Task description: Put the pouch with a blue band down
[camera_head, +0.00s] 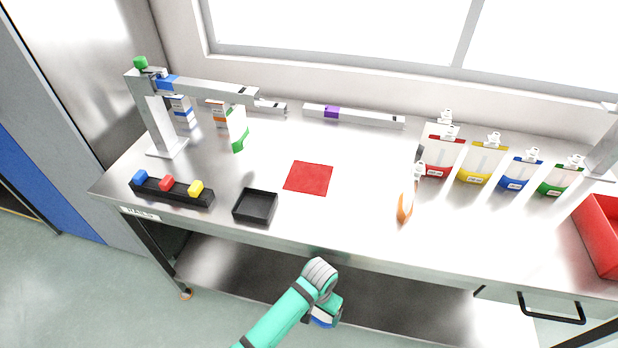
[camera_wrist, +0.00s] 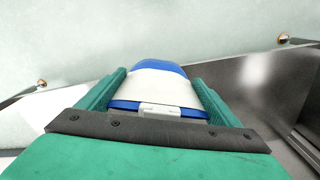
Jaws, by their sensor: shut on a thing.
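My gripper (camera_head: 325,308) is in front of the table's front edge, low and over the floor side. It is shut on a white pouch with a blue band (camera_wrist: 155,85); the green fingers press on both its sides in the wrist view. Its blue and white end (camera_head: 323,319) shows below my gripper in the head view; the rest is hidden by my gripper. A red square mat (camera_head: 308,178) and a black open tray (camera_head: 255,206) lie bare on the table, beyond my gripper. Another pouch with a blue band (camera_head: 520,171) stands in the row at the right.
Pouches with red (camera_head: 441,156), yellow (camera_head: 482,162) and green (camera_head: 558,178) bands stand nearby. An orange-ended item (camera_head: 405,206) is near the front. A black block with coloured buttons (camera_head: 172,191) and a metal stand (camera_head: 158,125) are at the left; a red bin (camera_head: 600,235) is at the right.

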